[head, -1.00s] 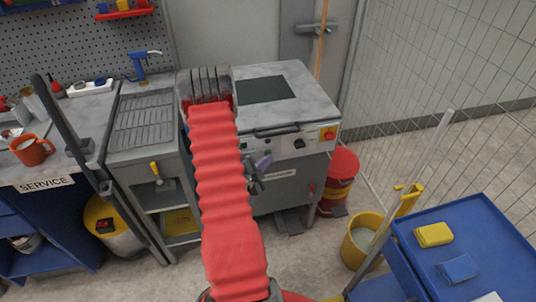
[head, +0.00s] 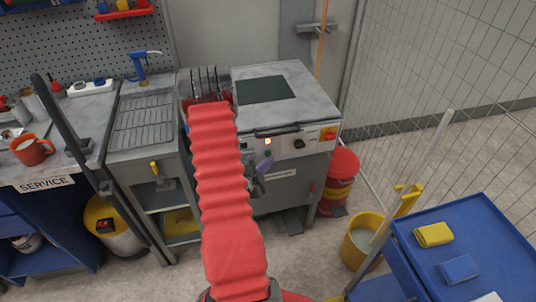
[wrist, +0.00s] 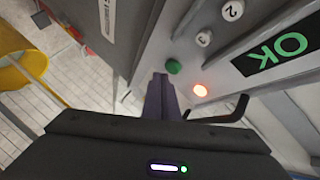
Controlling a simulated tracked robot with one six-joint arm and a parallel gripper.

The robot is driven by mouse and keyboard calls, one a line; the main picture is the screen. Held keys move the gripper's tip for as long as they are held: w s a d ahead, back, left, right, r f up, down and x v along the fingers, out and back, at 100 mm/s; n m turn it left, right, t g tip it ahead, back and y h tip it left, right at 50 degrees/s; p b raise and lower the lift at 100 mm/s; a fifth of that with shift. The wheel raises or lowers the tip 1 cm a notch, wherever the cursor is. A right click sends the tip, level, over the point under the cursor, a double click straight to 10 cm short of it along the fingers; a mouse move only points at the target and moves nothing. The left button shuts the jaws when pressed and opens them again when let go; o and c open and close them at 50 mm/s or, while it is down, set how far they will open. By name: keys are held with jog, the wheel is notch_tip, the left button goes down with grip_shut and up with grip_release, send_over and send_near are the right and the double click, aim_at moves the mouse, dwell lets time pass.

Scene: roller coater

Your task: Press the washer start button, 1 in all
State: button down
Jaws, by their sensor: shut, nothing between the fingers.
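The washer (head: 290,180) is a grey machine with a pale front panel, behind and right of my red-sleeved arm in the head view. A green round button (wrist: 174,67) sits on the panel in the wrist view, close to my fingertips. A glowing orange-red lamp (wrist: 200,90) is beside it. My gripper (wrist: 160,78) is shut and empty, its dark fingers pointing at the panel beside the green button. I cannot tell whether they touch it. In the head view my gripper (head: 266,164) is in front of the panel, just below the lit spot.
White knobs (wrist: 204,38) and a black plate with green "OK" (wrist: 285,45) are near the button. A bent dark handle (wrist: 235,108) sticks out at the right. A red-and-yellow switch (head: 328,134), red bucket (head: 342,165) and blue cart (head: 475,225) are to the right.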

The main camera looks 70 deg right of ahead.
jog(key=shift+a, duration=0.15)
jog(key=shift+s+a, duration=0.45)
jog(key=shift+a, duration=0.25)
jog(key=shift+s+a, duration=0.4)
jog(key=shift+a, duration=0.3)
jog(key=shift+s+a, duration=0.45)
jog(key=shift+a, duration=0.25)
jog(key=shift+s, duration=0.1)
